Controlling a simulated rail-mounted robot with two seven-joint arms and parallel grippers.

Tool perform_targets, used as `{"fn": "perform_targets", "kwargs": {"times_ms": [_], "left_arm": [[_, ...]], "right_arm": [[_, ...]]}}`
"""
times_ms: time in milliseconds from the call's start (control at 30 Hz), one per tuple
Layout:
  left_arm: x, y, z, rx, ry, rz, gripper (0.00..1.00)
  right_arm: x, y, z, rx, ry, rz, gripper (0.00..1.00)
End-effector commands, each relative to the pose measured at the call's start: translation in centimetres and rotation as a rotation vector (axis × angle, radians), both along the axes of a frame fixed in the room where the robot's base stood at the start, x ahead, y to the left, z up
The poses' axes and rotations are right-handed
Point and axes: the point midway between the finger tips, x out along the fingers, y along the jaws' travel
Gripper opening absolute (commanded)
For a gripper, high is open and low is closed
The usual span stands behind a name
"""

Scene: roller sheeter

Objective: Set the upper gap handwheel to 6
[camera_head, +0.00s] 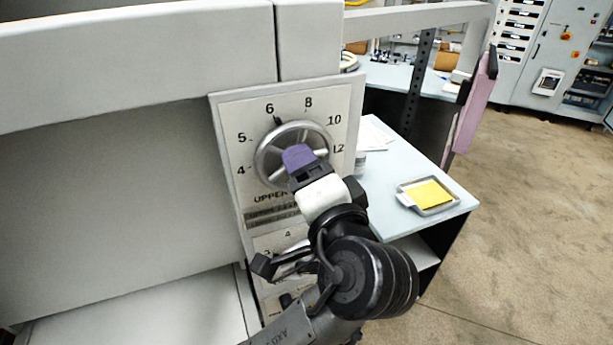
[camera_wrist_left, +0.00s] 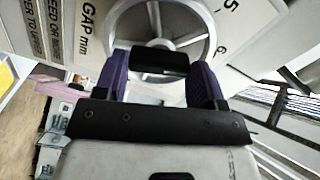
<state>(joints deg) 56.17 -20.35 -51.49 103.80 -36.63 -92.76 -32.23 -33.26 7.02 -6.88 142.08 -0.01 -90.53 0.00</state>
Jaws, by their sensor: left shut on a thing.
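The upper gap handwheel (camera_head: 264,166) is a grey spoked wheel on a pale dial panel, with numbers from 4 to 12 around it. A dark mark at the wheel's upper rim lies just below the 6. My left gripper (camera_head: 299,157), with purple fingers, is in front of the wheel's middle and hides part of the hub and spokes. In the left wrist view the fingers are shut on a black grip piece in front of the spoked handwheel (camera_wrist_left: 192,38). My right gripper is not in view.
A second, lower dial (camera_head: 288,236) is partly hidden behind my left arm. To the right, a side table (camera_head: 400,165) holds a grey tray (camera_head: 431,208) with a yellow pad. A large grey machine housing (camera_head: 120,200) fills the left. Open floor lies at the right.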

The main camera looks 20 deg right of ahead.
Motion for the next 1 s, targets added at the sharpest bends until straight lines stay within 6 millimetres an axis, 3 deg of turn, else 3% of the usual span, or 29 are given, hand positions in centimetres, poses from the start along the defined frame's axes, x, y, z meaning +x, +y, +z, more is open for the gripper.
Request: {"fn": "perform_targets", "kwargs": {"times_ms": [567, 600, 833, 1000], "left_arm": [[-0.04, -0.04, 0.01, -0.026, 0.001, -0.001, 0.40], [-0.04, -0.03, 0.02, -0.026, 0.001, -0.001, 0.67], [-0.04, -0.03, 0.02, -0.025, 0.000, -0.001, 0.89], [-0.03, -0.02, 0.02, -0.025, 0.000, -0.001, 0.89]], "right_arm": [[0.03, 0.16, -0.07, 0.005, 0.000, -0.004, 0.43], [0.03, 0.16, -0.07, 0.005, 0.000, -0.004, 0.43], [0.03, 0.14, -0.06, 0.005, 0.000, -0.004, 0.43], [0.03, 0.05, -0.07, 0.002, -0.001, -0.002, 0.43]]}}
